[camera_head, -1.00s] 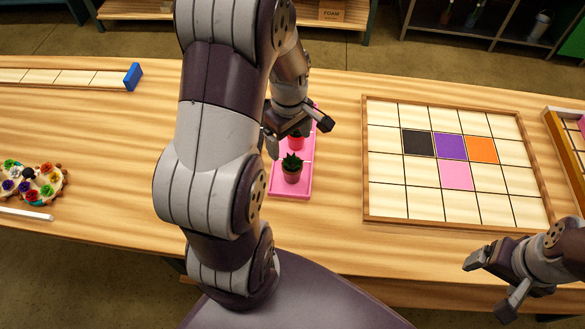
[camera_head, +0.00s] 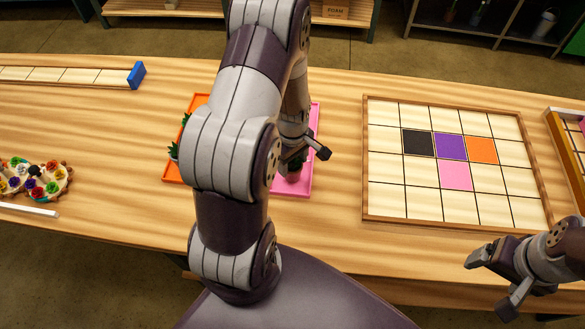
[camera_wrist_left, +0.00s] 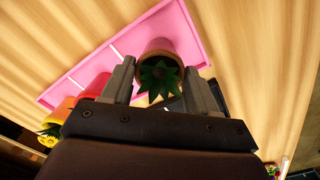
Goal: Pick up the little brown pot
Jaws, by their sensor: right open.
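The little brown pot (camera_wrist_left: 157,47) holds a spiky green plant and stands at one end of the pink tray (camera_wrist_left: 110,52). In the left wrist view it lies between the two fingers of my left gripper (camera_wrist_left: 160,72), with narrow gaps at its sides. In the head view the pot (camera_head: 292,178) is partly hidden by my left gripper (camera_head: 300,158), which is low over it from above. The left fingers look apart, not clearly pressing on the pot. My right gripper (camera_head: 484,288) is open and empty at the lower right.
A red pot (camera_wrist_left: 94,86) and a yellow pot (camera_wrist_left: 60,108) stand further along the pink tray. An orange tray (camera_head: 174,170) with green plants is left of it, partly behind my arm. A grid board (camera_head: 390,205) lies to the right.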

